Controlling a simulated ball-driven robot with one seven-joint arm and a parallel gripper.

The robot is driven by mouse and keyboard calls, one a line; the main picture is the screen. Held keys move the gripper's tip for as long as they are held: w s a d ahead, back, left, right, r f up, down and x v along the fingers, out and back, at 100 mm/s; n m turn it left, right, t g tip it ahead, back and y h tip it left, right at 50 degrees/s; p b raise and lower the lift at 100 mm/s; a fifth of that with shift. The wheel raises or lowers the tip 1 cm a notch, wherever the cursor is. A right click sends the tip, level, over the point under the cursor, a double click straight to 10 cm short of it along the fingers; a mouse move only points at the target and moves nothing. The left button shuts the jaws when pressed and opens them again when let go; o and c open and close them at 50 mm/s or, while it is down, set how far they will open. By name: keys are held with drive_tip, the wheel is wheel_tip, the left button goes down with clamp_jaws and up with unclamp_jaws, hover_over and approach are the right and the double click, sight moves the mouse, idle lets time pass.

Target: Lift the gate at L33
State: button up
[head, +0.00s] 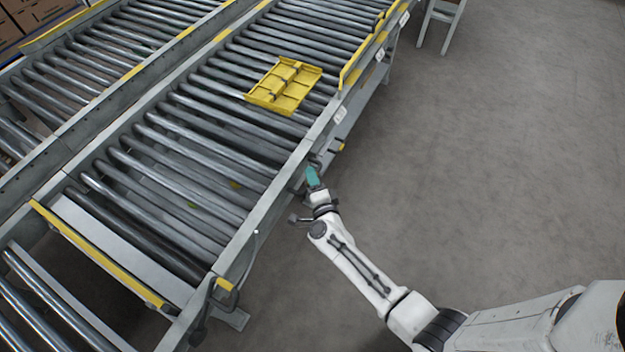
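No label reading L33 can be made out; the small white plates on the near rail are too small to read. A roller section (165,165) of the near conveyor looks like the gate, though I cannot be sure. It lies level, and its lower-left end has a grey plate with a yellow edge strip (95,252). A yellow-tipped handle or lever (224,284) stands at its near corner. My gripper (312,172), with a teal part showing, is at the outer side of the near rail. Its fingertips are small and partly hidden against the rail, so contact and opening cannot be told.
A flat yellow tray or folded crate (284,86) lies on the rollers farther up. A gap separates the yellow edge strip from more rollers (45,305) at lower left. A second conveyor runs alongside at left. A white stool or stand (440,22) is at the top. The grey floor (490,170) at right is clear.

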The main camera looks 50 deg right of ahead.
drive_tip(key=shift+w+d, duration=0.1)
drive_tip(key=shift+w, duration=0.05)
clamp_jaws()
idle(0.4)
